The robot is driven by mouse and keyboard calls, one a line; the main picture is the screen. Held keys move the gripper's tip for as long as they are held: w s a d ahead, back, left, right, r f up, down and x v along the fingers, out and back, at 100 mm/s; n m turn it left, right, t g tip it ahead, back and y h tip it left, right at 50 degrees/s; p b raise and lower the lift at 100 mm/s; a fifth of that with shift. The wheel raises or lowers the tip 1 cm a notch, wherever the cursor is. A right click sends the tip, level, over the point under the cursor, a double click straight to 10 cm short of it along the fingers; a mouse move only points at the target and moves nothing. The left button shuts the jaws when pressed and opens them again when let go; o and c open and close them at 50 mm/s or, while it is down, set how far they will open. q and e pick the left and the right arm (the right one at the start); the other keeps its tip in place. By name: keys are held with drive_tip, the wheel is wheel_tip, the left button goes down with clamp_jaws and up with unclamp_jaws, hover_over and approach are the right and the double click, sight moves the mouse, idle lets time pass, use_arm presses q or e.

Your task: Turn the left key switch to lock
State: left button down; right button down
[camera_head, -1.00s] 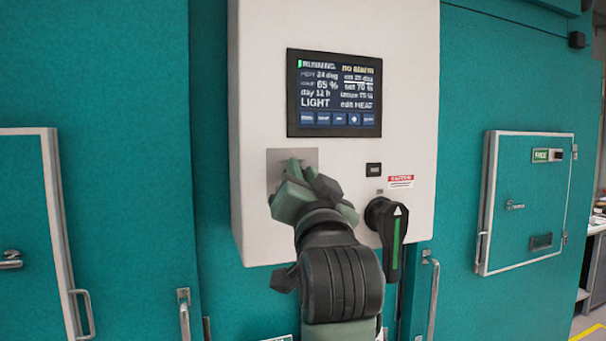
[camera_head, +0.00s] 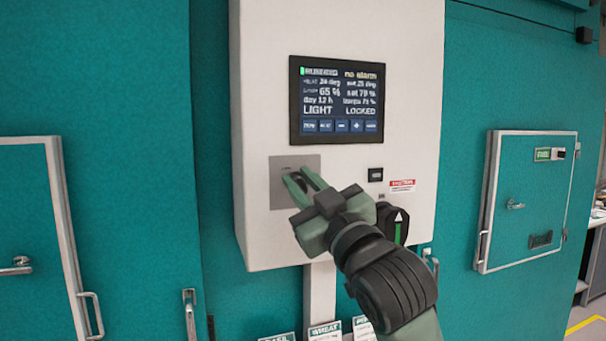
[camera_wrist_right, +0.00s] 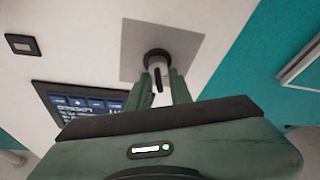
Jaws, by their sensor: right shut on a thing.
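The left key switch is on a grey square plate (camera_head: 282,198) on the white control box, below the screen. The wrist view shows its dark round barrel (camera_wrist_right: 157,57) and a dark upright key (camera_wrist_right: 158,82) between the fingers. My right gripper (camera_head: 300,181) is shut on the key, fingertips close to the plate. In the head view the fingers hide most of the key. The screen (camera_head: 339,99) reads "LOCKED" at its lower right. My left gripper is not in view.
A black rotary handle (camera_head: 394,222) with a green stripe sits right of the plate, partly hidden by my right arm. A small black switch (camera_head: 375,174) and a warning label (camera_head: 402,186) are above it. Teal chamber doors with pull handles (camera_head: 190,313) flank the box.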

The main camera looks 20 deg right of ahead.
drive_tip(key=shift+n+y+p, duration=0.35)
drive_tip(key=shift+n+y, duration=0.05)
drive_tip(key=shift+n, duration=0.5)
drive_tip(key=shift+n+g, duration=0.3)
drive_tip(key=c, duration=1.6)
unclamp_jaws()
drive_tip(key=shift+w+f, duration=0.1)
drive_tip(key=shift+w, duration=0.1)
drive_tip(key=b+v, duration=0.3)
drive_tip(key=v, duration=0.5)
drive_tip(key=shift+w, duration=0.1)
